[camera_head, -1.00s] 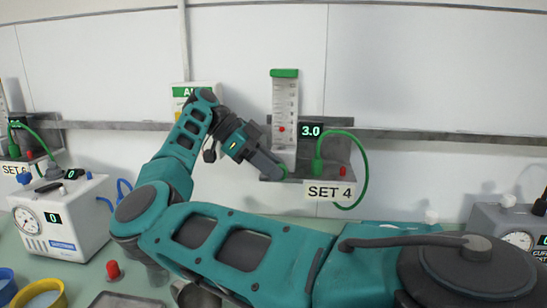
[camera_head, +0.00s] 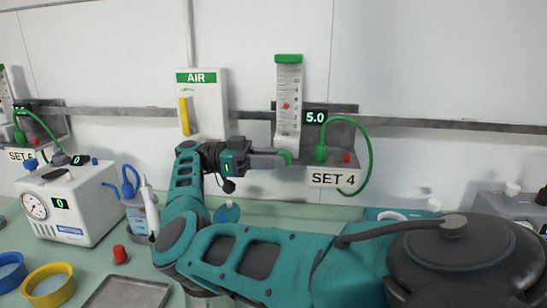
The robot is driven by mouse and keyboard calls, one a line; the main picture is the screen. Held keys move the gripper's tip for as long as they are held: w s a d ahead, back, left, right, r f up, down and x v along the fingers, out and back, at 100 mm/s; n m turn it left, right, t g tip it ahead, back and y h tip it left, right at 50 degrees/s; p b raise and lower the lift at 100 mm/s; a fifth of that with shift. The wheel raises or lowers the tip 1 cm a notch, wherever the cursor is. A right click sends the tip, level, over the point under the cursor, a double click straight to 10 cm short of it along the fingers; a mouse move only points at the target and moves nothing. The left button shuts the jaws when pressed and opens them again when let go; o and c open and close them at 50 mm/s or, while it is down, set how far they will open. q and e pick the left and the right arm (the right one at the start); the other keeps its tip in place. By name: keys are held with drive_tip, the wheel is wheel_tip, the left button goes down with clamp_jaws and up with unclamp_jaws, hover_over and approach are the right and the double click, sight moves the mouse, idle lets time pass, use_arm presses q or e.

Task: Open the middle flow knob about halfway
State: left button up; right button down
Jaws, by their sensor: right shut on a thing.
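The middle flow meter (camera_head: 288,105) is a clear upright tube with a green cap on the wall rail. Its red float sits about mid-scale, and the display (camera_head: 315,117) beside it reads 5.0. The label below (camera_head: 334,178) says SET 4. The green flow knob (camera_head: 287,157) is at the bottom of the tube, partly hidden by my fingers. My right gripper (camera_head: 277,159) reaches it from the left and is shut on it. My left gripper is not in view.
A green hose (camera_head: 369,150) loops right of the meter beside a red cap. A white AIR panel (camera_head: 203,105) with a yellow handle is on the left. A white suction unit (camera_head: 78,211), metal tray (camera_head: 126,296) and yellow ring (camera_head: 47,287) are on the counter.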

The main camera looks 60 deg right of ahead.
drive_tip(key=shift+a+f, duration=0.15)
drive_tip(key=shift+f, duration=0.2)
drive_tip(key=c, duration=1.3)
unclamp_jaws()
drive_tip(key=o, duration=0.3)
drive_tip(key=shift+s+r, duration=0.1)
drive_tip(key=shift+r, duration=0.1)
drive_tip(key=shift+r, duration=0.1)
